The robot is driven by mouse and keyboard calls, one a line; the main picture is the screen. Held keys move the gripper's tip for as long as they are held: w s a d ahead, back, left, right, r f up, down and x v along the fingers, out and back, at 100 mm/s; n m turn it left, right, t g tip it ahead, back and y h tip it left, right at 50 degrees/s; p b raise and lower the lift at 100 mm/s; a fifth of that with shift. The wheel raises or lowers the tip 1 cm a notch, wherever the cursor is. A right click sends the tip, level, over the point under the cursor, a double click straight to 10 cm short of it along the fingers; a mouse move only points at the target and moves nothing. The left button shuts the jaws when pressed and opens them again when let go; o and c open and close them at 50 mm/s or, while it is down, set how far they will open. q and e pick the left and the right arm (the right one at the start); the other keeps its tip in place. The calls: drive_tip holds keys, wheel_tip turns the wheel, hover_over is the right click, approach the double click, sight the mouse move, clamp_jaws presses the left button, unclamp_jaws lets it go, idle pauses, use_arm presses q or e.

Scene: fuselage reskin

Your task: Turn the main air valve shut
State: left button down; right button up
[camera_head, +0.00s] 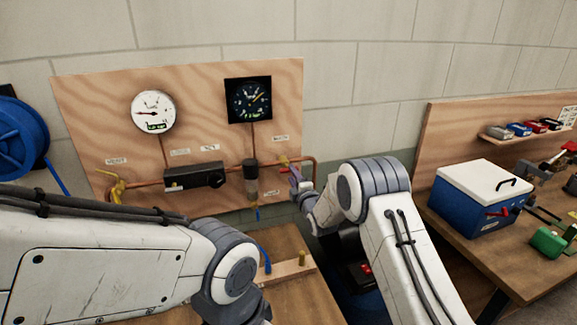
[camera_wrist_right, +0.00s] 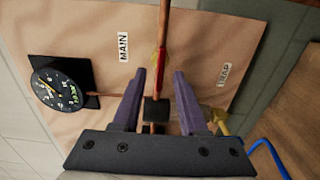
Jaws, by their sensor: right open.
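The main air valve (camera_head: 284,161) sits on a copper pipe at the right of the wooden panel, below a small label. In the right wrist view its red lever (camera_wrist_right: 163,66) lies along the pipe, with a little yellow behind it, beside the label MAIN (camera_wrist_right: 123,46). My right gripper (camera_head: 294,176) is at the valve in the head view. In the right wrist view its purple fingers (camera_wrist_right: 160,74) are open, one on each side of the pipe, with the lever between their tips. I see no finger touching the lever. My left gripper is out of view; only its arm shows.
The wooden panel (camera_head: 80,100) also holds a white gauge (camera_head: 153,112), a black gauge (camera_head: 249,100), a black box (camera_head: 194,177) and a yellow valve (camera_head: 117,187). A blue hose reel (camera_head: 20,138) hangs at left. A workbench (camera_head: 452,232) with a blue cooler-like box (camera_head: 474,212) stands right.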

drive_tip(key=shift+p+x, duration=0.65)
drive_tip(key=shift+x, duration=1.4)
drive_tip(key=shift+c, duration=0.3)
clamp_jaws()
